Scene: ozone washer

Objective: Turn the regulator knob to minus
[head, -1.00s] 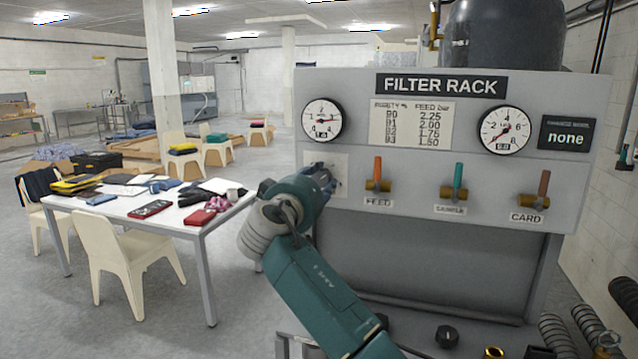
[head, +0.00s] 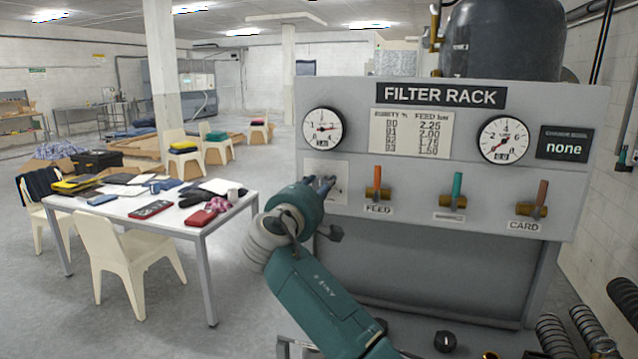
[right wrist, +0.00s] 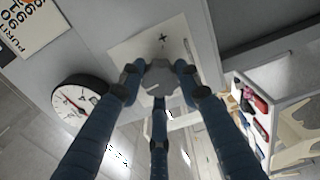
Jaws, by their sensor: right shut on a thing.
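The regulator knob (right wrist: 160,80) is a grey round knob on a pale plate (head: 340,171) at the left of the filter rack's front panel. My right gripper (head: 322,186) reaches it from the front. In the right wrist view the blue fingers of my right gripper (right wrist: 160,72) are shut around the knob. A plus mark (right wrist: 163,37) shows on the plate beside the knob; I see no minus mark, and that side of the plate is partly covered by the fingers. In the head view the knob is hidden behind the gripper. My left gripper is not in view.
Above the plate is a round gauge (head: 322,128); another gauge (head: 503,139) is at the right. The FEED lever (head: 377,183) stands close right of the gripper, with two more levers beyond. A table (head: 195,228) with clothes and chairs stands at left.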

